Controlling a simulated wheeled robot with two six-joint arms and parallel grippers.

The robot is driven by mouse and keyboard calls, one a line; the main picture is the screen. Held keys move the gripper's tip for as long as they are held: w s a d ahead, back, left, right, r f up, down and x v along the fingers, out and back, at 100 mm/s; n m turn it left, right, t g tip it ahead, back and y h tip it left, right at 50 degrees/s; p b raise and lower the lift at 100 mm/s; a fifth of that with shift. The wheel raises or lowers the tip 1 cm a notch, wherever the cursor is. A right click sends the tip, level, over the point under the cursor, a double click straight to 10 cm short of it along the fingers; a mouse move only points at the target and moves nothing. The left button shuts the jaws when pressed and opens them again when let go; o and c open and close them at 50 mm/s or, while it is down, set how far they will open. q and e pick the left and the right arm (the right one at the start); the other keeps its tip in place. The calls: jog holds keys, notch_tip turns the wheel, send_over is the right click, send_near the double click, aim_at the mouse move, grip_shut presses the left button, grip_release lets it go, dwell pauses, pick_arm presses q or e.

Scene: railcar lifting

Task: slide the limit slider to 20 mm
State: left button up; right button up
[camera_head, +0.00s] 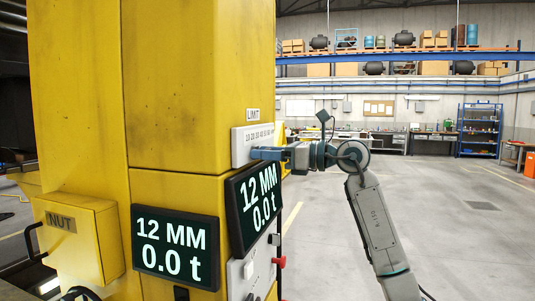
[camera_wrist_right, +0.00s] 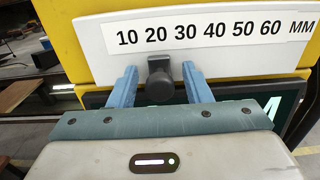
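The limit scale plate (camera_head: 240,152) is white, on the yellow column under a LIMIT label. In the right wrist view the plate (camera_wrist_right: 110,62) carries marks from 10 to 60 MM. The dark slider knob (camera_wrist_right: 160,80) sticks out below the numbers, appearing about under the 20; the angle makes its exact setting unsure. My right gripper (camera_head: 256,153) is at the plate. In the wrist view its two blue fingers (camera_wrist_right: 160,84) stand either side of the knob with a gap on each side, so it is open around the knob.
Two dark displays, one on the front (camera_head: 175,246) and one at the corner (camera_head: 254,205), read 12 MM and 0.0 t. The corner display sits just below my gripper. A control panel with a red knob (camera_head: 279,262) is lower. A yellow NUT box (camera_head: 78,240) juts out left.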

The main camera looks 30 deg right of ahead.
jog(key=shift+s+d, duration=0.15)
jog(key=shift+s, duration=0.05)
jog(key=b+v, duration=0.5)
jog(key=v, duration=0.5)
jog(key=shift+d, duration=0.2)
